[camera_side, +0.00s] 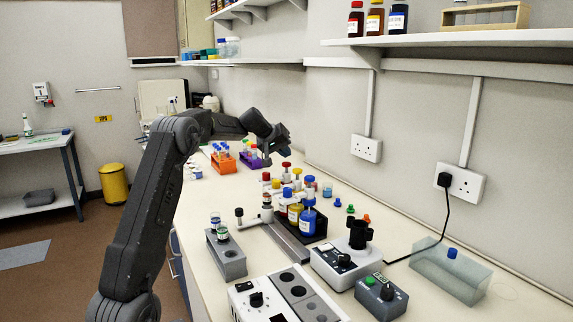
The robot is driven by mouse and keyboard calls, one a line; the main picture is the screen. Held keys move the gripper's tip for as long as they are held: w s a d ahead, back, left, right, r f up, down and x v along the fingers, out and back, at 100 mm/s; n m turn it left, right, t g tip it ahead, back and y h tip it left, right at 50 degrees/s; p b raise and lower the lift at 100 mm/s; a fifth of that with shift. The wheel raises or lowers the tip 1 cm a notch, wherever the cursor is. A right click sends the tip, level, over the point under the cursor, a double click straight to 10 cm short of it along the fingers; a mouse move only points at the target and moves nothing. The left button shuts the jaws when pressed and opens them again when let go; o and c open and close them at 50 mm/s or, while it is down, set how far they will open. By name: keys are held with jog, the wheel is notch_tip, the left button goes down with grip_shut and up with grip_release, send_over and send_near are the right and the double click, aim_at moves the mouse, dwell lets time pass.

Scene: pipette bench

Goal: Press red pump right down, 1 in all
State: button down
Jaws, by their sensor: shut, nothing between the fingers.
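A black rack (318,234) on the bench holds a row of small bottles. A blue-labelled bottle (308,222) stands nearest, with a yellow one (295,213) and a dark red one behind it, partly hidden. Several coloured tops show above and behind them, including a red one (266,176). At this size I cannot tell for certain which top is the red pump. My gripper (266,160) is shut and empty. It is in the air above the far part of the bench, apart from the bottles and near the purple rack (252,162) in the picture.
An orange tube rack (222,163) stands at the far left. A grey block with vials (226,258), a white device with a black knob (347,262), a control box (380,296) and a translucent box (452,272) fill the near bench. A shelf (450,40) overhangs the right.

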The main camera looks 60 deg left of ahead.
aim_at(285, 163)
jog(key=shift+f, duration=0.2)
jog(key=shift+f, duration=0.25)
jog(key=shift+f, duration=1.25)
dwell(1.4)
jog(key=shift+r, duration=1.7)
jog(key=shift+r, duration=2.5)
